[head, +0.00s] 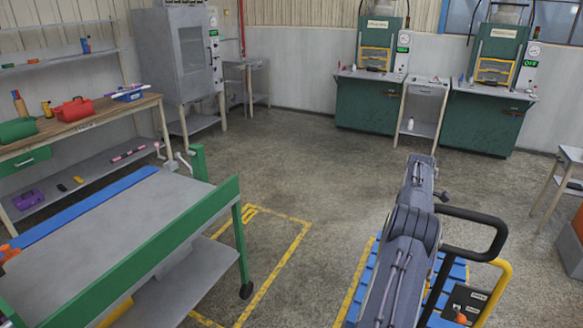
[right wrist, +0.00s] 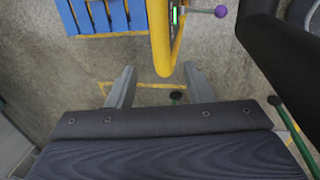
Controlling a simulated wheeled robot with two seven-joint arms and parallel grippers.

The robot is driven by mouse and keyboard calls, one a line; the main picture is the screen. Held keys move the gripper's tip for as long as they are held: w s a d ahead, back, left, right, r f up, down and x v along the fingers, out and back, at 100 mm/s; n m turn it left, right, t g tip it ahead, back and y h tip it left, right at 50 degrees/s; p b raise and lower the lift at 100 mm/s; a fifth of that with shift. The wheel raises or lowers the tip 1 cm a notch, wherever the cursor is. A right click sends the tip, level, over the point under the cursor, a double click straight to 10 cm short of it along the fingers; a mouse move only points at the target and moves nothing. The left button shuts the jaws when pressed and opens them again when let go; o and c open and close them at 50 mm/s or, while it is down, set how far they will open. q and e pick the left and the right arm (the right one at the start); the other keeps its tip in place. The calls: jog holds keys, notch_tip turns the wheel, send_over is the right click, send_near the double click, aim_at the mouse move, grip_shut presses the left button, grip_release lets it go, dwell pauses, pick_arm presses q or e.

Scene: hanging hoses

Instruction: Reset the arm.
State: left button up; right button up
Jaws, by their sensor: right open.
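My right arm (head: 405,240) rises from the bottom of the head view and reaches forward over the floor, right of centre. I cannot make out its gripper in the head view. In the right wrist view my right gripper (right wrist: 159,78) is open. Its two grey fingers stand apart with nothing held between them. A yellow bar (right wrist: 162,45) shows beyond the fingertips, with the floor behind it. My left arm and left gripper are in neither view.
A blue slatted platform (head: 448,280) and a black handle (head: 480,221) lie close to my right arm. A green-framed cart (head: 130,240) stands at left, before a workbench (head: 90,118). Green machines (head: 370,103) line the back wall. The middle floor is clear.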

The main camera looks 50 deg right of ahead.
jog(key=w+a+r+m+t, duration=0.1)
jog(key=w+a+r, duration=0.35)
jog(key=a, duration=0.25)
jog(key=w+a+r+t+y, duration=0.1)
jog(key=w+a+r, duration=0.3)
jog(key=w+a, duration=0.3)
jog(key=w+a+r+m+t, duration=0.1)
jog(key=w+a+r, duration=0.35)
jog(key=a, duration=0.35)
jog(key=s+a+r+t+y, duration=0.1)
jog(key=a+r, duration=0.1)
jog(key=a, duration=0.7)
jog(key=s+a+r+y, duration=0.1)
jog(key=a+r, duration=0.1)
jog(key=a, duration=0.8)
jog(key=s+a+f+m+y, duration=0.1)
jog(key=s+a+f, duration=0.1)
jog(key=s+a, duration=0.3)
jog(key=s+a+f+m+y, duration=0.1)
jog(key=s+a+f, duration=0.2)
jog(key=a, duration=0.6)
jog(key=s+a+f+m+t+y, duration=0.1)
jog(key=s+a+f, duration=0.2)
jog(key=s+a, duration=0.3)
jog(key=shift+s+a, duration=0.4)
jog(key=shift+a, duration=0.65)
